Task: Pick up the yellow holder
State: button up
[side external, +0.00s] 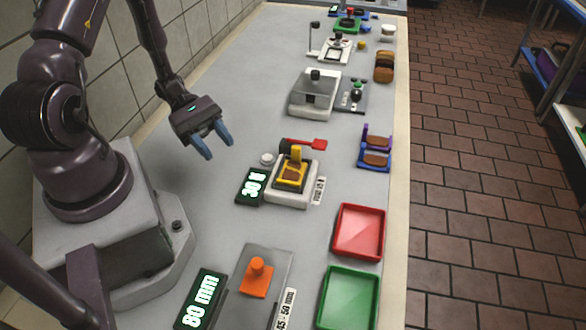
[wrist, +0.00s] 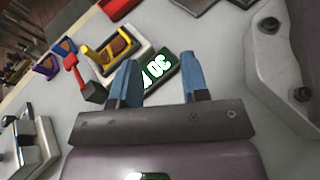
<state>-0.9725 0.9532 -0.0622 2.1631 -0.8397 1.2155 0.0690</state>
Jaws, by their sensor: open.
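The yellow holder (side external: 293,172) sits on a small white machine (side external: 290,195) in the middle of the table, with a brown piece (side external: 291,173) in it and its yellow grip standing upright. It also shows in the wrist view (wrist: 103,53), ahead and left of the fingers. My gripper (side external: 215,147) is open and empty, above the table to the left of and apart from the holder in the side view. Its two blue fingers (wrist: 160,78) are spread in the wrist view.
A red-handled lever (side external: 305,143) stands just behind the holder, and a display reading 30 (side external: 252,187) is beside it. A purple rack (side external: 375,150), a red tray (side external: 359,231), a green tray (side external: 348,298) and an orange-knobbed piece (side external: 257,278) are nearby. Clear table lies under my gripper.

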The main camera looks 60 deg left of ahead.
aim_at(292, 148)
jog(key=w+f+n+t, duration=0.1)
jog(key=n+t, duration=0.1)
jog(key=w+f+n+t, duration=0.1)
jog(key=f+n+t, duration=0.1)
jog(key=w+a+f+n+t, duration=0.1)
jog(key=n+t, duration=0.1)
jog(key=t, duration=0.1)
jog(key=shift+a+f+n, duration=0.1)
jog(key=shift+f+n, duration=0.1)
jog(key=shift+n, duration=0.1)
jog(key=shift+w+a+r+n+t+y, duration=0.25)
jog(key=shift+w+a+n+t+y, duration=0.3)
jog(key=shift+w+a+t, duration=0.5)
jog(key=shift+w+d+r+t, duration=0.2)
jog(key=shift+w+t, duration=0.05)
jog(key=shift+w, duration=0.1)
jog(key=x, duration=1.2)
jog(key=shift+d, duration=0.2)
grip_shut()
